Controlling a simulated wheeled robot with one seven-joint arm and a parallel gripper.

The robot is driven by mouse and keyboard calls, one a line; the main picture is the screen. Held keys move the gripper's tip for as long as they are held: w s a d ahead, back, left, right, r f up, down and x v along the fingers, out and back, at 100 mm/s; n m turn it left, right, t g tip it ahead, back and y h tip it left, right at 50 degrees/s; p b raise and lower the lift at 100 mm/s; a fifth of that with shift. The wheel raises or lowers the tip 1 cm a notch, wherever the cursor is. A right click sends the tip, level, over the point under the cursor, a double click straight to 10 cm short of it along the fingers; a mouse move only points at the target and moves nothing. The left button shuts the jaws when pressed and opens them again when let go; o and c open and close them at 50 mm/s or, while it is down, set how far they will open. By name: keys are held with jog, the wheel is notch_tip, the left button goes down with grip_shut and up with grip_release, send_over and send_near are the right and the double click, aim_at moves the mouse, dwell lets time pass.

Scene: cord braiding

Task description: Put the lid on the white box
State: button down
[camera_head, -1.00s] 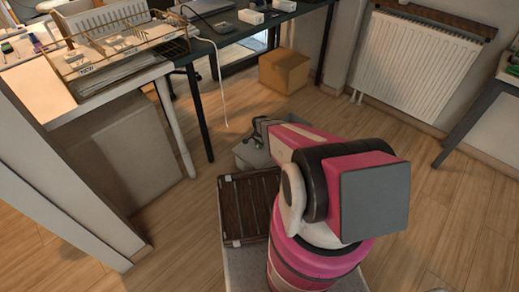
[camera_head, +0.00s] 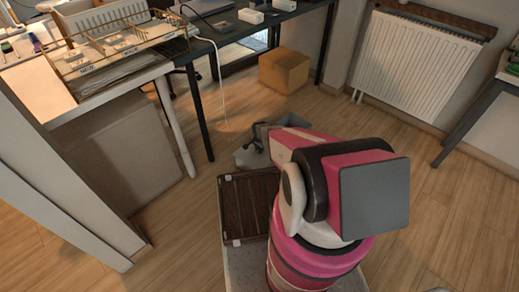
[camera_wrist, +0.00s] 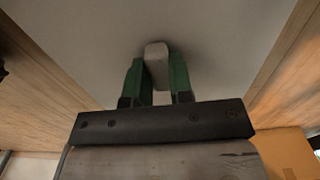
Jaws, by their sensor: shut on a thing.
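In the wrist view my gripper (camera_wrist: 157,75) has its two green fingers closed on a pale knob (camera_wrist: 156,52). The knob sits on a broad, plain, light grey surface, which looks like the lid (camera_wrist: 220,35) and fills the upper middle of that view. In the head view my gripper (camera_head: 261,133) is small and partly hidden by my pink arm. A light grey thing (camera_head: 246,157) shows just below it, near the floor; I cannot tell lid from box there. I cannot make out the white box for certain.
A cardboard box (camera_head: 284,70) stands on the wooden floor behind my gripper. A dark desk (camera_head: 225,38) with a hanging white cable is at the back, and a white table (camera_head: 130,78) with a wire organizer at left. A radiator (camera_head: 415,65) is right. Floor at right is clear.

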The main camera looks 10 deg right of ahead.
jog(key=c, duration=1)
grip_release()
notch_tip(320, 180, up, 13)
jog(key=s+r+n, duration=0.5)
jog(key=s+r, duration=0.5)
jog(key=r, duration=0.4)
jog(key=s+r+n, duration=0.5)
jog(key=s+r, duration=0.6)
jog(key=r, duration=0.4)
jog(key=shift+s+r+n, duration=0.15)
jog(key=shift+n, duration=0.25)
